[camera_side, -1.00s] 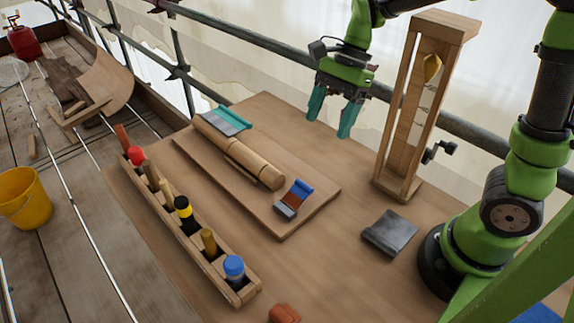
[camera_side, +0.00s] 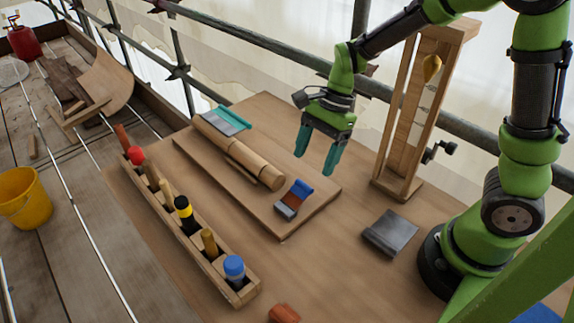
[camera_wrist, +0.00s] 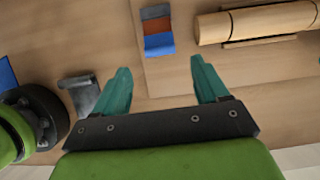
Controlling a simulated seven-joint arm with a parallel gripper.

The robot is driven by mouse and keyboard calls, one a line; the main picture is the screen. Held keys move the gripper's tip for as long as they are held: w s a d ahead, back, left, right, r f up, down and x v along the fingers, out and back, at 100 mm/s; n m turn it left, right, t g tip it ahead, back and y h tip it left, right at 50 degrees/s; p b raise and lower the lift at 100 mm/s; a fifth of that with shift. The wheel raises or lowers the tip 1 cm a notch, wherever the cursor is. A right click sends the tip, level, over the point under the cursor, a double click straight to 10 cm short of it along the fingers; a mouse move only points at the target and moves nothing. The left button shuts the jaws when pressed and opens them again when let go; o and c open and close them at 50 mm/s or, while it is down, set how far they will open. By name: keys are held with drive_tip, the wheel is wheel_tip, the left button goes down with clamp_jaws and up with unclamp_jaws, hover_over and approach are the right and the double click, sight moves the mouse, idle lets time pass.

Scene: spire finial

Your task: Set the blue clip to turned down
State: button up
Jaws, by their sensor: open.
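The blue clip (camera_side: 302,187) is at the right end of the wooden board (camera_side: 282,232), beside the end of the wooden spindle (camera_side: 240,152). It has a blue flap, a red-brown middle and a grey end. Its blue part looks raised in the side view; its exact angle is hard to tell. In the wrist view, the clip (camera_wrist: 158,44) is ahead, between the lines of my fingers, blue end nearest. My gripper (camera_side: 316,161) is open and empty, with teal fingers pointing down, above and behind the clip, apart from it. It also shows in the wrist view (camera_wrist: 160,68).
A teal clip (camera_side: 230,119) is at the spindle's far end. A wooden rack (camera_side: 238,290) of pots and tools runs along the left. A tall wooden frame (camera_side: 390,120) stands right of my gripper. A grey metal piece (camera_side: 390,233) lies on the bench.

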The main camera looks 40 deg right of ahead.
sight(297, 194)
drive_tip(key=x, duration=0.6)
drive_tip(key=shift+a+f, duration=0.2)
drive_tip(key=shift+f, duration=0.1)
drive_tip(key=c, duration=1.1)
drive_tip(key=shift+o, duration=0.2)
drive_tip(key=shift+d+f+y, duration=0.4)
drive_tip(key=shift+f+y, duration=0.15)
drive_tip(key=shift+y, duration=0.45)
drive_tip(key=shift+f+y, duration=0.3)
drive_tip(key=shift+y, duration=0.4)
drive_tip(key=o, duration=1.1)
drive_tip(key=shift+c, duration=0.2)
